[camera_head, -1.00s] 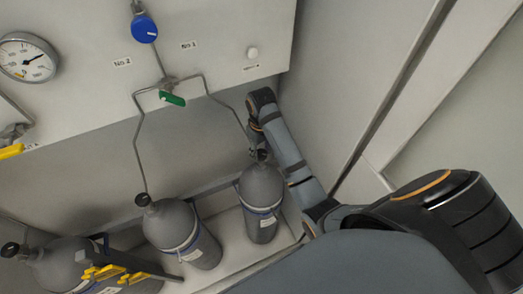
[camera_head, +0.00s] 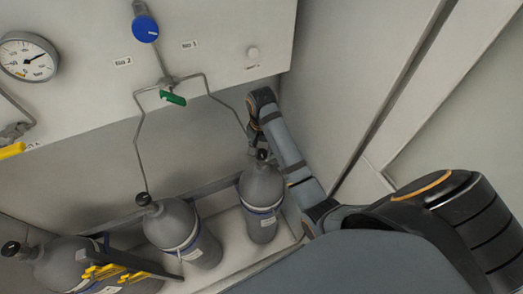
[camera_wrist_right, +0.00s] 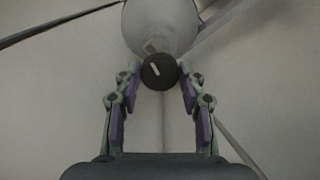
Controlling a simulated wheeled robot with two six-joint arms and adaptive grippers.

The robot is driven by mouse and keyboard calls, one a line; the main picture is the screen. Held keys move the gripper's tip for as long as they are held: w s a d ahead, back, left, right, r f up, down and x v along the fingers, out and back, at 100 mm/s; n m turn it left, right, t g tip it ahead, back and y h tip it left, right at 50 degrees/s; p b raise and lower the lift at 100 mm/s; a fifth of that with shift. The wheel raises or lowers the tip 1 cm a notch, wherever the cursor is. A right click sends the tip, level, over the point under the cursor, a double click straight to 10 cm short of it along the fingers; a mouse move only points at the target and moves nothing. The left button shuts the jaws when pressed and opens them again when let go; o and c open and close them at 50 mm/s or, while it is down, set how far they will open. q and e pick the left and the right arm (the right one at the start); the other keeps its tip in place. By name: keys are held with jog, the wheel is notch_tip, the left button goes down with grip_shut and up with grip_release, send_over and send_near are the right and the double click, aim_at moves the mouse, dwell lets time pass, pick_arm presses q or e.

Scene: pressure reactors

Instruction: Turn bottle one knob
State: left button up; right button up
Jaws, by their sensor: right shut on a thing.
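The rightmost grey bottle (camera_head: 262,190) stands upright in the tray, with a dark knob (camera_head: 262,154) on its top. My right gripper (camera_head: 256,148) reaches down to this knob from above and partly hides it. In the right wrist view, the black round knob (camera_wrist_right: 158,71) with a pale line mark sits between the two fingertips of the right gripper (camera_wrist_right: 158,74), which is shut on it. The grey bottle body (camera_wrist_right: 160,25) shows behind the knob. My left gripper is not in view.
Two more grey bottles, the middle one (camera_head: 180,228) and the left one (camera_head: 65,262), stand to the left. The panel above carries a gauge (camera_head: 28,57), a blue knob (camera_head: 145,28) and a green handle (camera_head: 173,98). Thin pipes (camera_head: 140,150) run down close to the bottles.

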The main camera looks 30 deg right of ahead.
jog(key=m, duration=1)
jog(key=shift+w+m, duration=0.1)
jog(key=shift+m, duration=2.4)
jog(key=o, duration=1.2)
jog(key=shift+c, duration=0.2)
